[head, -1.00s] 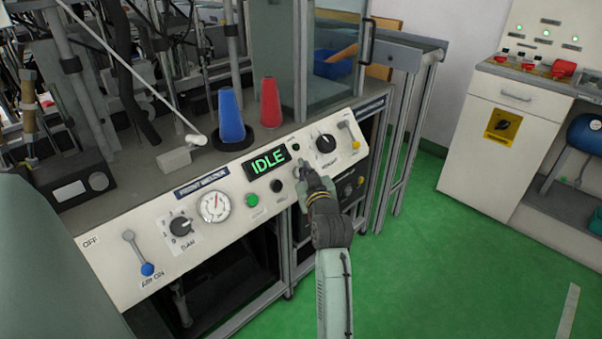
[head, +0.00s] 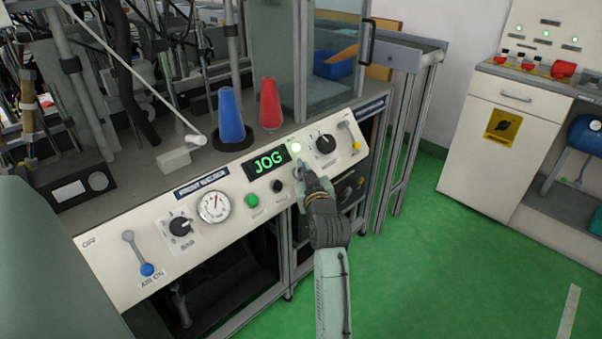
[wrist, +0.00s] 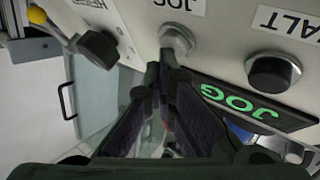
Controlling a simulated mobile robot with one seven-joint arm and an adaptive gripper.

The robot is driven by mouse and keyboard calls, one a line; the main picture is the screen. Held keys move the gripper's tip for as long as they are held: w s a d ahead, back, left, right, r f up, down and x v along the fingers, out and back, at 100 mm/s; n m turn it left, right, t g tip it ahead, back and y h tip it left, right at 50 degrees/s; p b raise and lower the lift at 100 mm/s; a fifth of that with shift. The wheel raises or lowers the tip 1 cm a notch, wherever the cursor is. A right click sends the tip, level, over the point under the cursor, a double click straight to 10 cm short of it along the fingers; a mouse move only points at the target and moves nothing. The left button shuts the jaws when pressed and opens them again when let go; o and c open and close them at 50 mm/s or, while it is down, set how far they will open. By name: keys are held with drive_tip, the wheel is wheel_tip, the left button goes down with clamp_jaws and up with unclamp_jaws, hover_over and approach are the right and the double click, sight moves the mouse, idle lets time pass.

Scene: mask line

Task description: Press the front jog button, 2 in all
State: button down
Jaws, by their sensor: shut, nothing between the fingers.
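The jog button (wrist: 177,40) is a round grey button below an upside-down JOG label in the wrist view. My gripper (wrist: 166,60) is shut and empty, its fingertips at the button's face and seemingly touching it. In the head view my gripper (head: 301,174) is at the sloped panel and hides the button. The display (head: 268,162) reads JOG in green; it also shows in the wrist view (wrist: 240,103). A lamp (head: 296,147) above my gripper is lit green-white.
A black HALT button (wrist: 273,72) and a black HEIGHT knob (wrist: 98,48) flank the jog button. A green button (head: 252,200) and a gauge (head: 214,206) lie further left. Blue (head: 230,115) and red (head: 270,103) cones stand behind the panel.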

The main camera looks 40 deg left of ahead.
idle(0.5)
drive_tip(key=shift+s+d+r+p, duration=0.1)
drive_tip(key=shift+d+r+p, duration=0.3)
drive_tip(key=shift+d, duration=0.2)
drive_tip(key=d+r+p, duration=0.1)
drive_tip(key=d, duration=0.1)
drive_tip(key=d+r+p, duration=0.1)
drive_tip(key=r, duration=0.1)
drive_tip(key=shift+s+d+r, duration=0.1)
drive_tip(key=shift+s+d, duration=0.05)
drive_tip(key=shift+d, duration=0.25)
idle(0.7)
